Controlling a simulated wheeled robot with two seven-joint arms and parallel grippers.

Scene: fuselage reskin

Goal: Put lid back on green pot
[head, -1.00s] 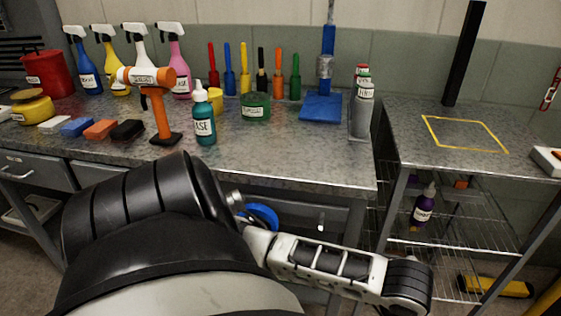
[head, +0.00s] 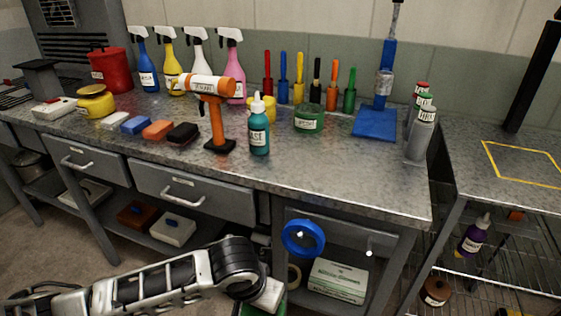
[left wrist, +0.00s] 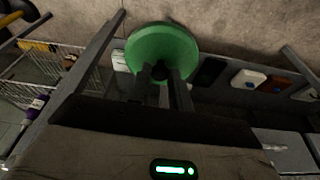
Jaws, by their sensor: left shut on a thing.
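The green pot (head: 309,119) stands upright on the bench top, right of the teal bottle. It has a pale label; I cannot make out its opening clearly. A round green lid (left wrist: 163,45) shows in the left wrist view, between and beyond my left gripper's fingers (left wrist: 160,82). My left gripper is shut on the lid, by a dark part at its middle. In the head view my left gripper (head: 266,296) is low, in front of the bench and below its top, with a bit of green at the bottom edge. My right gripper is not in view.
A yellow cup (head: 268,108) is close behind. A blue dustpan (head: 375,123) and grey cans (head: 421,135) are to the right. The bench's front strip is clear.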

